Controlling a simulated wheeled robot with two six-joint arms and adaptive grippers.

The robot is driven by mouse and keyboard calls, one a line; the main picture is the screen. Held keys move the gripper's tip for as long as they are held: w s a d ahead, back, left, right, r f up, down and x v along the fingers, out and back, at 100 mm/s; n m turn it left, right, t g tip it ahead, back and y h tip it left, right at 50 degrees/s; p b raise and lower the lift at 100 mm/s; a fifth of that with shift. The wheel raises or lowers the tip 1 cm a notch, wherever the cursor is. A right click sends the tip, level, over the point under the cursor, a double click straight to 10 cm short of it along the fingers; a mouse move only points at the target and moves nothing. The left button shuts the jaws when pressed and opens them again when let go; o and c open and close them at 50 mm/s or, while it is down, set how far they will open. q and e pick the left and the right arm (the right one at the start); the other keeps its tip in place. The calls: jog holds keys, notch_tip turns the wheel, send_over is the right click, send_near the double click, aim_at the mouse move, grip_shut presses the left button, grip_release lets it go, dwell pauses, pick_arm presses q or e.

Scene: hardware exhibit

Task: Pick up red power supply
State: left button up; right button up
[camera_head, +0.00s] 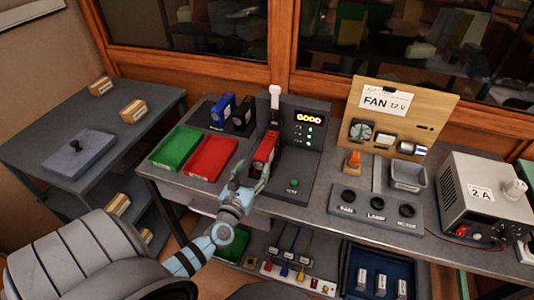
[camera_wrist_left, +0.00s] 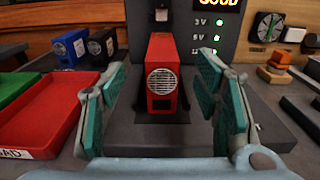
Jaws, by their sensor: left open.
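The red power supply (camera_head: 265,147) stands upright on the dark test station (camera_head: 290,180) on the bench. In the left wrist view the red power supply (camera_wrist_left: 163,75) shows its round silver grille facing me. My left gripper (camera_head: 247,183) is in front of it. In the left wrist view the open green-padded fingers (camera_wrist_left: 165,108) stand to the left and right of the supply, with gaps on both sides. My right gripper is not in view.
A red tray (camera_head: 211,158) and a green tray (camera_head: 176,148) lie left of the station. Blue (camera_head: 222,110) and black (camera_head: 243,115) units stand behind. The station's lit display panel (camera_head: 308,120) rises close on the right.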

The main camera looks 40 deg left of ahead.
aim_at(267, 144)
pick_arm(q)
jog(key=b+x, duration=0.1)
jog(key=x, duration=0.3)
jog(key=b+x, duration=0.1)
jog(key=x, duration=0.3)
jog(key=b+x, duration=0.1)
jog(key=x, duration=0.3)
jog(key=shift+w+d+f, duration=0.1)
jog(key=shift+w+f, duration=0.2)
jog(key=shift+f, duration=0.05)
jog(key=shift+s+r, duration=0.1)
jog(key=shift+r, duration=0.05)
grip_shut()
